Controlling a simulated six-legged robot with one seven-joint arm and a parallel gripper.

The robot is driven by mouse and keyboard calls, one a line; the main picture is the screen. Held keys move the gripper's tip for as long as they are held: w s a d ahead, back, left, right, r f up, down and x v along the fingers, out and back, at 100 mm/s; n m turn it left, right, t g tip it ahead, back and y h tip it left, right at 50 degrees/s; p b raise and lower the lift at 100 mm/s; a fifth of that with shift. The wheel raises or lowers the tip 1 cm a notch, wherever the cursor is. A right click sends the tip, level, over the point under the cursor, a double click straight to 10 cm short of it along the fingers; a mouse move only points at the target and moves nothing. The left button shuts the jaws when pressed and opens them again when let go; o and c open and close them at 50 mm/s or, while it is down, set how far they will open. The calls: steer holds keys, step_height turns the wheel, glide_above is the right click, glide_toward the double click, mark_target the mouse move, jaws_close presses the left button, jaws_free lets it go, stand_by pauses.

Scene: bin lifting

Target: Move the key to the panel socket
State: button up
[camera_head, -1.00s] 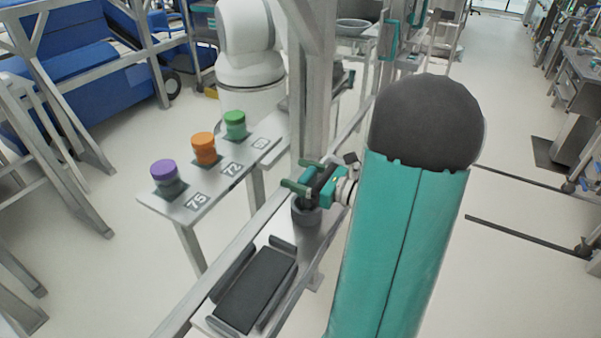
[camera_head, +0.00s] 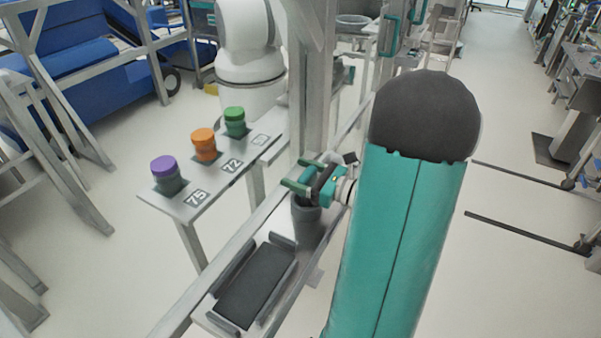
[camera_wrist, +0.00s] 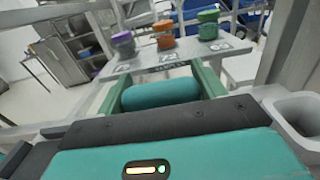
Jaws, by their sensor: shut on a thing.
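My gripper (camera_head: 308,178) is above and beside a grey open cup (camera_head: 306,214) on the metal rail. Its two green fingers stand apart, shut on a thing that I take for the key. In the wrist view, a rounded teal bar (camera_wrist: 160,94) spans between the fingers of my gripper (camera_wrist: 163,84); I cannot tell whether it is the key or part of the gripper. The key's full shape is hidden. The grey cup's open mouth shows at the right of the wrist view (camera_wrist: 303,112). I cannot make out a panel socket in either view.
A narrow table (camera_head: 215,180) carries purple (camera_head: 166,177), orange (camera_head: 204,146) and green (camera_head: 235,122) capped jars beside number labels. A dark tray (camera_head: 255,285) sits nearer on the rail. A metal post (camera_head: 312,90) stands behind my gripper. Open floor lies at right.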

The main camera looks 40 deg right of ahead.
steer(key=shift+f, duration=1.05)
stand_by(0.4)
steer(key=o, duration=1.3)
steer(key=shift+r, duration=0.1)
steer(key=shift+r, duration=4.45)
